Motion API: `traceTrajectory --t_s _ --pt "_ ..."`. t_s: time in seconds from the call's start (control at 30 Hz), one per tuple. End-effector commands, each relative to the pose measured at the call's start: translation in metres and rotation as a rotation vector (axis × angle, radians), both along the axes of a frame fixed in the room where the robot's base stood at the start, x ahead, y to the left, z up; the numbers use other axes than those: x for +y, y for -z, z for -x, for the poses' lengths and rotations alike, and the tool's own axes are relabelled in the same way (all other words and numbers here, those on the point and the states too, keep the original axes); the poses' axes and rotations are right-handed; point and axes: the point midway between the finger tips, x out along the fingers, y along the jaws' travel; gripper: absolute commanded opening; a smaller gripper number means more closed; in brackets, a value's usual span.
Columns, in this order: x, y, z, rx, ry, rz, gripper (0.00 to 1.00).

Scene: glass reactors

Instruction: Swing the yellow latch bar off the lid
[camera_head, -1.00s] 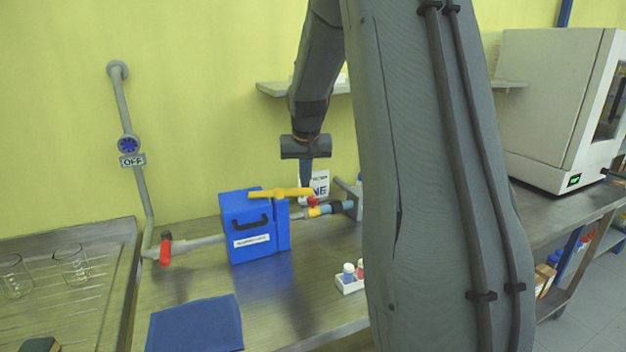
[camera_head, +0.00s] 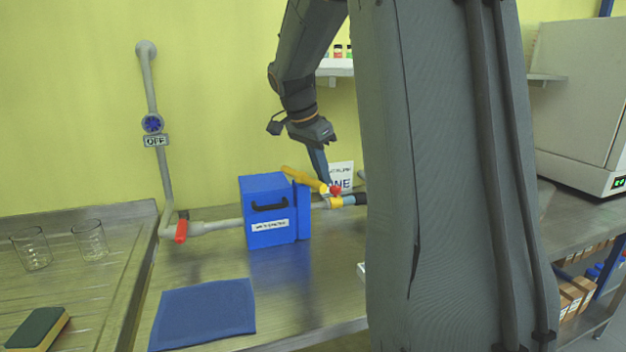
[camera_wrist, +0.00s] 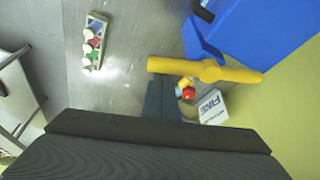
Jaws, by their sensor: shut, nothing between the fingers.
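The yellow latch bar (camera_head: 304,178) lies at a slant at the back right of the blue box (camera_head: 265,212), its left end near the lid's rear right corner. In the wrist view the bar (camera_wrist: 206,69) runs along the box's wall-side edge, and one half sticks out past the box. The lid (camera_head: 265,182) looks closed. My gripper (camera_head: 323,178) is shut and empty, pointing down beside the bar's right half. In the wrist view its fingertips (camera_wrist: 158,84) are right against or very near that half; I cannot tell if they touch.
A pipe with a red lever (camera_head: 182,230) enters the box from the left. A red knob and yellow-blue fittings (camera_head: 345,200) lie close to the fingers. A white sign (camera_wrist: 212,108) stands behind. A vial rack (camera_wrist: 95,43) sits on the bench. A blue mat (camera_head: 205,313) lies in front.

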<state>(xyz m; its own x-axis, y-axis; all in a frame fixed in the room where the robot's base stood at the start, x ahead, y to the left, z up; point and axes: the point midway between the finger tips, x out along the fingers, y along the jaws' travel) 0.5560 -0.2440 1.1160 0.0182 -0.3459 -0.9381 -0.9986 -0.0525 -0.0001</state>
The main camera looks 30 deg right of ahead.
Motion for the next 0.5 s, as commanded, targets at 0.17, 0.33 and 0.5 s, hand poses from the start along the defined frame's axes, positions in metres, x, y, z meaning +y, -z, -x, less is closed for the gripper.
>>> traceTrajectory --t_s 0.17,0.33,0.5 --pt "0.006 0.002 0.003 0.001 0.148 0.0 0.0" --pt "0.015 0.001 0.004 0.001 0.241 0.0 0.0" --pt "0.02 0.0 0.004 0.0 0.236 0.0 0.0"
